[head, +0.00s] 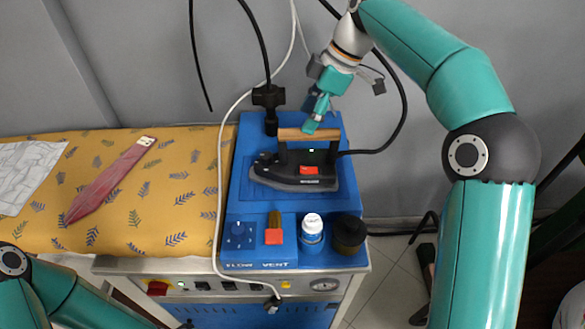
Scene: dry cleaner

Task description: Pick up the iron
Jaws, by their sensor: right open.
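The iron (300,179) is dark with a wooden handle (308,134) and a small red label. It rests on the blue top of the ironing station (212,258), its nose to the left. My right gripper (312,122) reaches down from above at the handle, its teal fingertip in front of the wood. It is open; whether it touches the handle I cannot tell. My left arm shows at the lower left, but its gripper is out of the picture.
A yellow leaf-patterned board (108,232) holds a red pointed item (108,182) and a pale patterned cloth (28,175). In front of the iron stand a white-capped bottle (312,232), a dark jar (348,234) and an orange-based brush (274,235). A white hose and black cables hang around the iron.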

